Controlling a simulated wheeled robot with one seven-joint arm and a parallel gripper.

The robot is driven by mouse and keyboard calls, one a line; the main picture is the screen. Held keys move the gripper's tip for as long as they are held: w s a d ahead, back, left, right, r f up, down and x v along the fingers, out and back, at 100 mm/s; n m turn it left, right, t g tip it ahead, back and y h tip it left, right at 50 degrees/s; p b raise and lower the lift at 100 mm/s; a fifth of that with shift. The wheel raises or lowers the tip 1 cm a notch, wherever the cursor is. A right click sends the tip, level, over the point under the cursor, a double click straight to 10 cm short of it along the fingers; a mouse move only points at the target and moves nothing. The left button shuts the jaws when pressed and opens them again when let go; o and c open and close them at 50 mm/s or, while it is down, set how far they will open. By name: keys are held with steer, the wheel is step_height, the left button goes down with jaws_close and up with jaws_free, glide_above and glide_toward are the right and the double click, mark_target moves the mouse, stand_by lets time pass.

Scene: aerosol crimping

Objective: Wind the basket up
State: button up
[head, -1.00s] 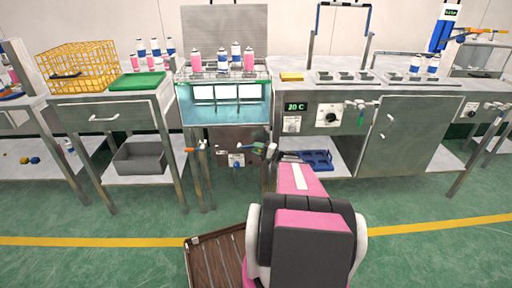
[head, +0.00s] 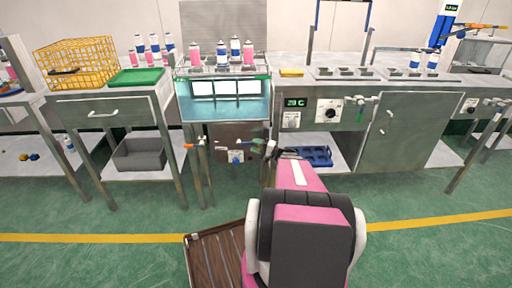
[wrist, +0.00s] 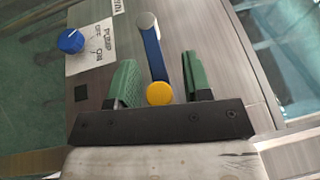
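A blue crank arm (wrist: 152,55) with a grey hub and a yellow knob (wrist: 159,93) shows in the wrist view, on the metal front panel. My gripper (wrist: 160,80) is open, its green pads on either side of the crank's knob end, with gaps visible. In the head view my gripper (head: 262,148) is small, at the front of the lit water tank (head: 225,107). A rack (head: 215,70) with several pink and blue-white cans is at the top of this tank. I cannot tell whether it is the basket.
A blue knob (wrist: 70,41) on a labelled plate sits beside the crank. A lever with an orange tip (head: 195,143) juts out left of the tank. A yellow wire crate (head: 77,64) stands on the left bench. A control panel (head: 313,115) is to the right.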

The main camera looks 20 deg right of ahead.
steer(key=v, duration=1)
steer(key=shift+s+d, duration=0.25)
steer(key=shift+d, duration=0.05)
steer(key=shift+f, duration=0.1)
